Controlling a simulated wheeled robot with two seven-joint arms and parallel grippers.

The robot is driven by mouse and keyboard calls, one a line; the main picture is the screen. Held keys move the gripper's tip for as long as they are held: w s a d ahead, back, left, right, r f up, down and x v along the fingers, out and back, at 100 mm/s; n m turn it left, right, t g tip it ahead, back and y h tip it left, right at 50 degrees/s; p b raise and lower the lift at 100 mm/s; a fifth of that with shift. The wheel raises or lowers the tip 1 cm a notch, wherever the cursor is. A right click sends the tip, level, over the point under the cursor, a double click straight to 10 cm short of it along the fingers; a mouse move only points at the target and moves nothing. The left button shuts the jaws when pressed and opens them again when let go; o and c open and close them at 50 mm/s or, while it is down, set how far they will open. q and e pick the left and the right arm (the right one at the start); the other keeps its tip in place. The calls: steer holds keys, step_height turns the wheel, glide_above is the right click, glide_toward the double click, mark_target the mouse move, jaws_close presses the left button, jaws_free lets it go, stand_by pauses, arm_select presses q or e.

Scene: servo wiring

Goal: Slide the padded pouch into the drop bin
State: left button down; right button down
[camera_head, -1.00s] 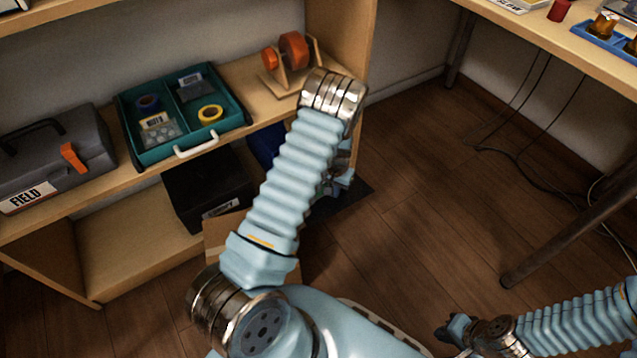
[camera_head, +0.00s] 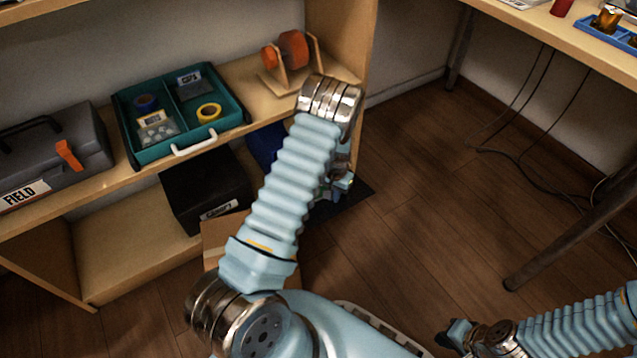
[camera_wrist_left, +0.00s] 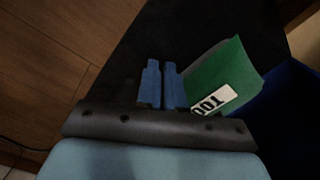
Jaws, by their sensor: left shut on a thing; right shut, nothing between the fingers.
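The padded pouch (camera_wrist_left: 222,75) is green with a white label and shows beside the fingers of my left gripper (camera_wrist_left: 161,85) in the left wrist view. Those fingers are close together and shut on the pouch; the gripped part is hard to see. In the head view my left gripper (camera_head: 335,188) is low by the shelf end, mostly hidden behind my arm. A dark blue bin (camera_wrist_left: 292,118), likely the drop bin, lies just right of the pouch in the left wrist view. It is partly visible in the head view (camera_head: 264,146). My right gripper (camera_head: 456,333) is shut and empty at the lower right.
A dark mat (camera_head: 361,191) lies on the wooden floor below my left gripper. The shelf holds a grey toolbox (camera_head: 75,135), a teal tray (camera_head: 128,125) and an orange reel stand (camera_head: 292,48). A black box (camera_head: 203,190) and a cardboard box (camera_head: 216,235) are lower.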

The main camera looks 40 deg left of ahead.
arm_select(q)
steer(key=shift+w+a+f+b, duration=0.2)
steer(key=shift+w+a+b, duration=0.15)
steer(key=shift+a, duration=0.45)
steer(key=shift+w+a+f+b, duration=0.15)
steer(key=shift+w+a+b, duration=0.15)
steer(key=shift+a, duration=0.6)
steer(key=shift+a, duration=0.1)
steer(key=shift+w+a+r+b, duration=0.1)
steer(key=shift+w+a+b, duration=0.3)
steer(key=shift+a, duration=0.3)
steer(key=shift+w+a+r+b, duration=0.1)
steer(key=shift+w+a+b, duration=0.2)
steer(key=shift+a+b, duration=0.25)
steer(key=shift+w+a+b, duration=0.35)
steer(key=shift+a+b, duration=0.05)
steer(key=shift+a, duration=0.45)
steer(key=shift+w+a+b, duration=0.3)
steer(key=shift+a+b, duration=0.1)
steer(key=shift+a, duration=0.4)
